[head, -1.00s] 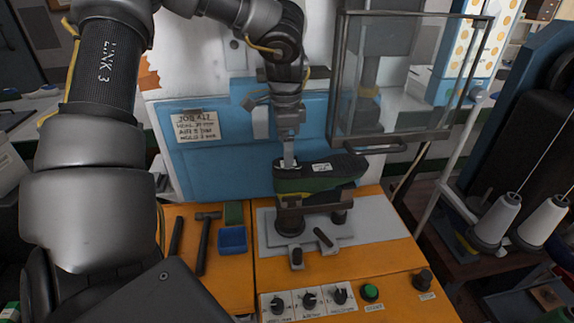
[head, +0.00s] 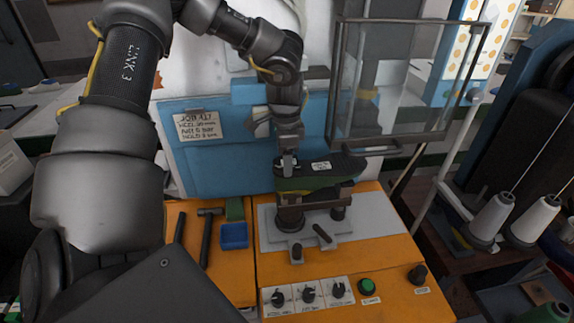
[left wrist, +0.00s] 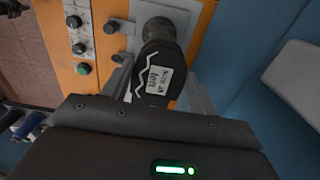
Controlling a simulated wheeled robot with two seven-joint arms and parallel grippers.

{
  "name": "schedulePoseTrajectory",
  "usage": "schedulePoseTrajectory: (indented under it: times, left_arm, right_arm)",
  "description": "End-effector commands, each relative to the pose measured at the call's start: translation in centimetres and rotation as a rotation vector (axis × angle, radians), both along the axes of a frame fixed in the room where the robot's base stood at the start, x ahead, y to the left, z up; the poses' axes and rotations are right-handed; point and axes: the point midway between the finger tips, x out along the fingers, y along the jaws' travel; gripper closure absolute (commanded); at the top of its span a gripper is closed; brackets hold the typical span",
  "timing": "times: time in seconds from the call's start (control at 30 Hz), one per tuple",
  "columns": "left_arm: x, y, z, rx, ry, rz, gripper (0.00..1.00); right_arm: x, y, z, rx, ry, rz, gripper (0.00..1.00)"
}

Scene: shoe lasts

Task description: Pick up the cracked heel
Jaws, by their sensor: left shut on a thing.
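The cracked heel is the black heel end (left wrist: 174,101) of a shoe sole, with a white zigzag crack line and a small handwritten label in the left wrist view. The shoe last (head: 300,185), green-sided with a black sole, sits sole-up on the machine's metal stand in the head view. My left gripper (head: 288,170) comes down from above onto its left end, the heel. In the left wrist view its fingers lie on both sides of the heel, shut on it. The heel still sits at the end of the shoe. My right gripper is out of view.
The orange bench (head: 390,260) carries knobs and a green button (head: 367,286) in front. A blue tray (head: 234,236) and a hammer (head: 207,238) lie left of the stand. A clear guard (head: 400,85) hangs behind right, with a blue panel behind.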

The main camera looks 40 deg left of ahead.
Motion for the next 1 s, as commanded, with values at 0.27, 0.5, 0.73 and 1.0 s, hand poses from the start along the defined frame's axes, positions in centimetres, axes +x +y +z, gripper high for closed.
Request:
schedulePoseTrajectory:
  times: [0.27,0.5,0.73,1.0]
  left_arm:
    - [0.1,0.0,0.3,0.002,-0.001,0.000,0.64]
    - [0.2,0.0,4.3,0.002,-0.007,0.000,0.64]
    - [0.1,0.0,8.4,0.002,-0.003,0.000,0.64]
    - [0.0,0.0,10.0,-0.001,0.001,0.000,0.64]
  right_arm:
    - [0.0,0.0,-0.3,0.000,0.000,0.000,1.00]
    - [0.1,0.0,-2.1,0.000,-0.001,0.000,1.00]
    - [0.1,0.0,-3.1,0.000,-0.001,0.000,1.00]
    - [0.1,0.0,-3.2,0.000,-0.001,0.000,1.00]
